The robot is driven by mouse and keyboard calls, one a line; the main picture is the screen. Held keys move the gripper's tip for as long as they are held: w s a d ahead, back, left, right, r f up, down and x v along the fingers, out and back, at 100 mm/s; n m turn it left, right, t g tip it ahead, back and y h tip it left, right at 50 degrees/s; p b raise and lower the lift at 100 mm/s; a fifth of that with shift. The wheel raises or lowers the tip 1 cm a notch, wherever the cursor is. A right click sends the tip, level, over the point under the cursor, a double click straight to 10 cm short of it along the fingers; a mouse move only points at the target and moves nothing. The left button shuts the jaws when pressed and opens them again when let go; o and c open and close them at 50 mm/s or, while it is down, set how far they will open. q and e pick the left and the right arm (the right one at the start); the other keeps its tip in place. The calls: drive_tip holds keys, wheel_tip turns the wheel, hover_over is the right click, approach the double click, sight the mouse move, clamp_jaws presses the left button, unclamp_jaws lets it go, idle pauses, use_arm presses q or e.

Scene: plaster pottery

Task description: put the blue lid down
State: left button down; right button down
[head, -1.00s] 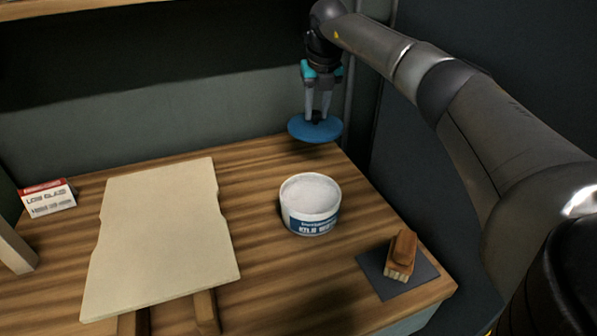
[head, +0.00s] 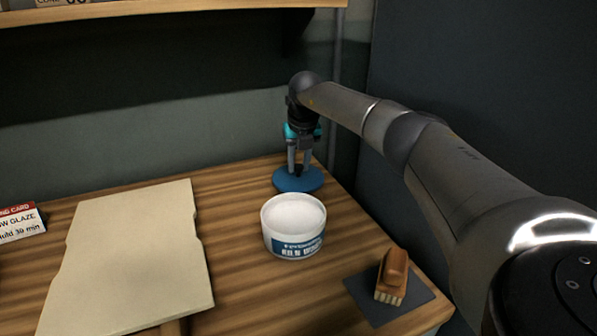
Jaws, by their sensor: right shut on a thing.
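The blue lid (head: 298,180) is a flat round disc at the back right of the wooden table (head: 232,200), behind the tub. My right gripper (head: 299,170) points down and is shut on the middle of the lid from above. The lid looks level and is at or very close to the table top; I cannot tell whether it touches. The open white tub (head: 293,246) with a blue label stands just in front of it, filled with white material. My left gripper is not in view.
A pale board (head: 130,255) lies on the left of the table. A wooden brush (head: 392,277) rests on a dark mat (head: 372,300) at the front right. A red and white card (head: 20,222) stands at the far left. A shelf (head: 180,8) runs above.

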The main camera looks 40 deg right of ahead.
drive_tip(key=shift+f, duration=0.75)
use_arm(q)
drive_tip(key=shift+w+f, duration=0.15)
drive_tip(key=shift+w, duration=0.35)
use_arm(e)
drive_tip(key=c, duration=0.6)
unclamp_jaws()
drive_tip(key=shift+f, duration=0.1)
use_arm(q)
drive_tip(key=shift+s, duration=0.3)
